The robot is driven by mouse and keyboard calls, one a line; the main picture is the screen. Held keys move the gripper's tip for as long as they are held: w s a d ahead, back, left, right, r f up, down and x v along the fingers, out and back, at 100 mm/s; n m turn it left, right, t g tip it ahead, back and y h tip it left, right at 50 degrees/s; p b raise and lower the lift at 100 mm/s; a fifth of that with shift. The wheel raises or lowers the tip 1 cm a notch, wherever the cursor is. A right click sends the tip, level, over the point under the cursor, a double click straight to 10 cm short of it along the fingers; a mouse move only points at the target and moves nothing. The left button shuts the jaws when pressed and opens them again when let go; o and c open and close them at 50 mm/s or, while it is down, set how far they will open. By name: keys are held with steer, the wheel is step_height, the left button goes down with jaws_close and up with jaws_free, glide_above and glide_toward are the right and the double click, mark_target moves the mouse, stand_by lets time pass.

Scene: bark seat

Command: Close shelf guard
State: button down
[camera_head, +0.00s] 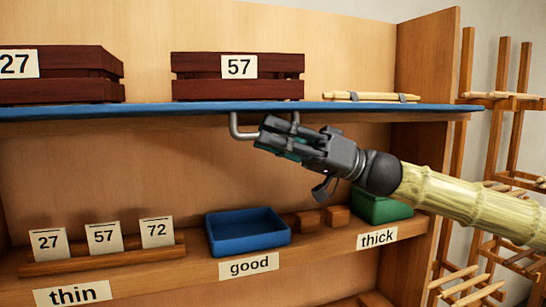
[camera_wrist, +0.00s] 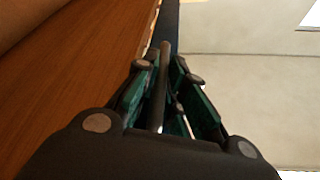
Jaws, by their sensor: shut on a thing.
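The shelf guard (camera_head: 400,107) shows in the head view as a long blue strip along the front of the upper shelf. A grey metal handle (camera_head: 236,127) hangs below it near the middle. My gripper (camera_head: 265,134) reaches in from the right, with its fingers around the right part of the handle. In the wrist view, the handle's metal bar (camera_wrist: 163,75) runs between the green-lined fingers of my gripper (camera_wrist: 170,88). The fingers are shut on it. The gripper hides part of the handle.
On the upper shelf stand dark red crates, one marked 57 (camera_head: 204,89), and a bundle of sticks (camera_head: 371,97). The lower shelf holds number cards (camera_head: 104,237), a blue tray (camera_head: 250,245) and a green tray (camera_head: 385,211). Wooden racks (camera_head: 503,62) stand at the right.

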mark_target(274, 110)
steer(key=m, duration=0.1)
steer(key=r+m+t+b, duration=0.1)
steer(key=m, duration=0.1)
steer(key=shift+s+d+t, duration=0.1)
steer(key=shift+s+t, duration=0.2)
steer(key=r+m+t, duration=0.1)
steer(key=m, duration=0.1)
steer(key=r+m+h+p, duration=0.1)
steer(key=m, duration=0.1)
steer(key=r+m+t, duration=0.1)
steer(key=m, duration=0.2)
steer(key=shift+s+r+t+h+p, duration=0.1)
steer(key=shift+s+t+h+p, duration=0.2)
steer(key=shift+h, duration=0.1)
steer(key=m+p, duration=0.1)
steer(key=p, duration=0.1)
steer(key=r+m+h+p, duration=0.1)
steer(key=m, duration=0.1)
steer(key=shift+w+r+m+t+p, duration=0.2)
steer(key=shift+r+m+t+p, duration=0.1)
steer(key=shift+p, duration=0.05)
steer(key=m+p, duration=0.1)
steer(key=p, duration=0.1)
steer(key=r+m+h+p, duration=0.1)
steer(key=shift+w+m+p, duration=0.3)
steer(key=shift+m+p, duration=0.1)
steer(key=shift+w+a+m+h+p, duration=0.25)
steer(key=shift+m+h+p, duration=0.25)
steer(key=shift+m+p, duration=0.5)
steer(key=shift+d, duration=0.1)
